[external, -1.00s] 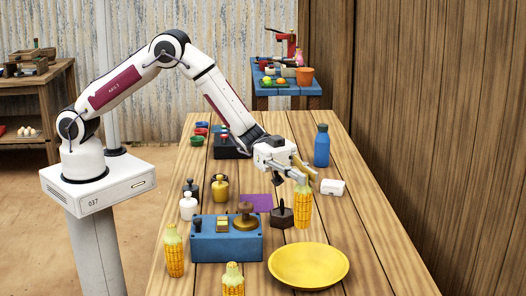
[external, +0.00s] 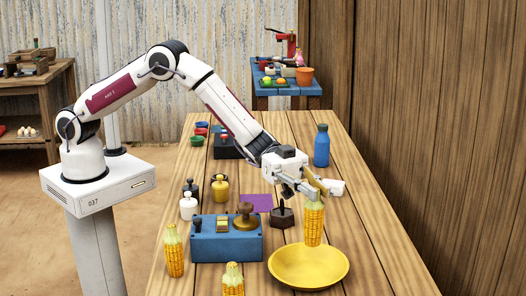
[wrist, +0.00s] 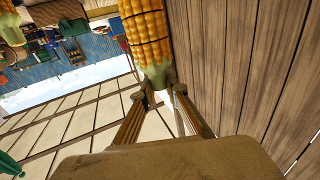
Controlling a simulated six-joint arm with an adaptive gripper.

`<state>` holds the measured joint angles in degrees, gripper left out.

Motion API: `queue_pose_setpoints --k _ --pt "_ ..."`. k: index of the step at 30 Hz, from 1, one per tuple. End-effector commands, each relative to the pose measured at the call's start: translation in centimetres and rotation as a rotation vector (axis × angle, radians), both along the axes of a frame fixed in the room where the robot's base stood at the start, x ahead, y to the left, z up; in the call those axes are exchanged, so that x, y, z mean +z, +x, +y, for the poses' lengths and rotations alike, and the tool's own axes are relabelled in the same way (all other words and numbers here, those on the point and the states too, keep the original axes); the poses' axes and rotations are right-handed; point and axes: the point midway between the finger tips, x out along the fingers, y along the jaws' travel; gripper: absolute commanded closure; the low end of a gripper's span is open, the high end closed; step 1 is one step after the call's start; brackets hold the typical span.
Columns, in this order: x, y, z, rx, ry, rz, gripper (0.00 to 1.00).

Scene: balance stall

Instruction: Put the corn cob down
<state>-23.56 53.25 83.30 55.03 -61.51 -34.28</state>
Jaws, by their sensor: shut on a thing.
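My gripper (external: 312,189) is shut on a corn cob (external: 314,225), yellow with a pale green top end. The cob hangs upright, its lower end over the back part of a yellow dish (external: 308,271); I cannot tell whether it touches the dish. In the wrist view the fingers (wrist: 165,100) close on the green end of the cob (wrist: 145,35). Two other corn cobs stand on the table, one at the left (external: 173,252) and one at the front (external: 232,280).
A blue scale box (external: 225,248) stands left of the dish. Behind it are a dark weight (external: 282,216), a yellow pot (external: 220,190), a white weight (external: 188,207) and a purple mat (external: 257,202). A blue bottle (external: 321,147) stands farther back. The table's right side is clear.

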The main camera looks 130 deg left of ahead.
Motion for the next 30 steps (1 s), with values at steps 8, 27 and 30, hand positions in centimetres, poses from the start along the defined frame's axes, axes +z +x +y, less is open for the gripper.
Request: queue_pose_setpoints --k 8,27,30 --pt "-3.2 0.0 0.0 0.001 -0.002 0.003 1.00" --pt "-6.1 0.0 0.0 0.000 0.000 0.000 1.00" --pt "-6.4 0.0 0.0 0.000 -0.001 0.001 1.00"
